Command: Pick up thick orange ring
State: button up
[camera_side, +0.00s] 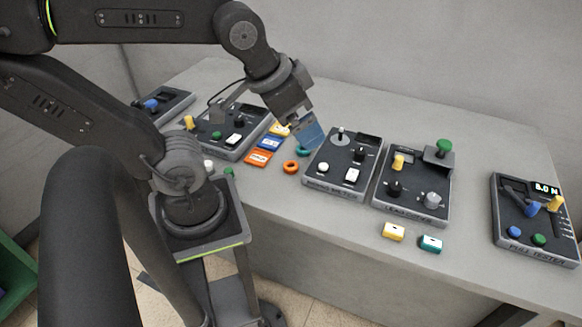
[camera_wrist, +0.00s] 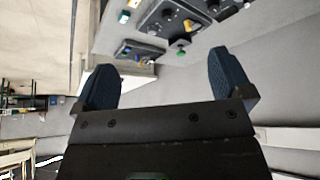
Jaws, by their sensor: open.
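The thick orange ring (camera_side: 290,167) lies flat on the grey table in the side view, left of the middle control panel. A teal ring (camera_side: 303,152) lies just behind it. My gripper (camera_side: 311,131) is above the table, up and slightly right of both rings, and apart from them. In the wrist view my gripper (camera_wrist: 165,80) shows two dark blue fingers spread wide with nothing between them. I cannot see the orange ring in the wrist view.
A control panel (camera_side: 322,184) stands close right of the rings, another panel (camera_side: 242,149) to the left. Orange, blue and yellow blocks (camera_side: 258,158) sit left of the ring. Yellow (camera_side: 393,231) and teal (camera_side: 431,244) blocks lie near the front edge. Table in front of the ring is clear.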

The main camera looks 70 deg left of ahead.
jog(key=c, duration=0.4)
jog(key=n+g, duration=0.6)
jog(key=n, duration=1.9)
send_over(291, 163)
jog(key=d, duration=0.1)
notch_tip(291, 163, down, 16)
jog(key=f, duration=0.8)
jog(key=shift+w+d+f, duration=0.1)
jog(key=shift+w+f, duration=0.1)
jog(key=f, duration=0.2)
jog(key=s+f, duration=0.1)
jog(key=f, duration=0.1)
jog(key=shift+f, duration=0.6)
